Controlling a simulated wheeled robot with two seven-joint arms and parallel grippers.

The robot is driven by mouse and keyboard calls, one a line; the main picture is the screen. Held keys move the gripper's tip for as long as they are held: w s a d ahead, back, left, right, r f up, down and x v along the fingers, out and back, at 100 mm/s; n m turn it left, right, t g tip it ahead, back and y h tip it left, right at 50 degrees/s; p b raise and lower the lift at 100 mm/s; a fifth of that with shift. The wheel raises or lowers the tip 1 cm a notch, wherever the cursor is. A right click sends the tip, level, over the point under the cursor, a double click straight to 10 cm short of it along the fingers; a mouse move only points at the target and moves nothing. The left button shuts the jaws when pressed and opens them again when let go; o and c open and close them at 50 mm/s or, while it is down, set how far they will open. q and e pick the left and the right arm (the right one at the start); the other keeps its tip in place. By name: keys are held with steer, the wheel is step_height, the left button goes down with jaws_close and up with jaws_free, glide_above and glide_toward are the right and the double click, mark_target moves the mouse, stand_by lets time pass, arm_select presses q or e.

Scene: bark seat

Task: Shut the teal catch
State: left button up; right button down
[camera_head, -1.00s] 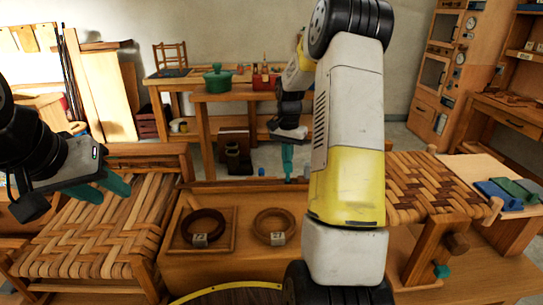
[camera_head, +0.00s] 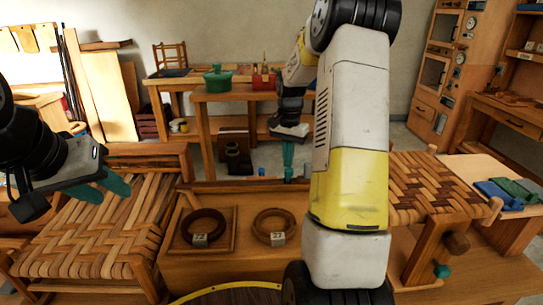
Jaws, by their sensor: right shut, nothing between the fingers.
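A small teal block (camera_head: 442,271), which looks like the catch, sits low on the wooden frame at the right, below a round wooden knob (camera_head: 457,243). Whether it is open or shut cannot be told. My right gripper (camera_head: 288,170) points down behind the bench's back edge, left of my raised arm, far from the teal block. Its teal fingers are together and empty. My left gripper (camera_head: 112,190) is at the left above a woven seat, with its teal fingers apart and nothing visible between them.
A woven seat (camera_head: 90,235) is at the left, another woven panel (camera_head: 425,185) at the right. Two tagged rings, one dark (camera_head: 204,224) and one lighter (camera_head: 272,224), lie on the bench. Blue and green pieces (camera_head: 505,192) lie on a board at the right. My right arm hides the middle.

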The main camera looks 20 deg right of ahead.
step_height(320, 180, up, 6)
steer(key=w, duration=0.1)
steer(key=shift+d+r, duration=0.15)
steer(key=shift+r, duration=0.05)
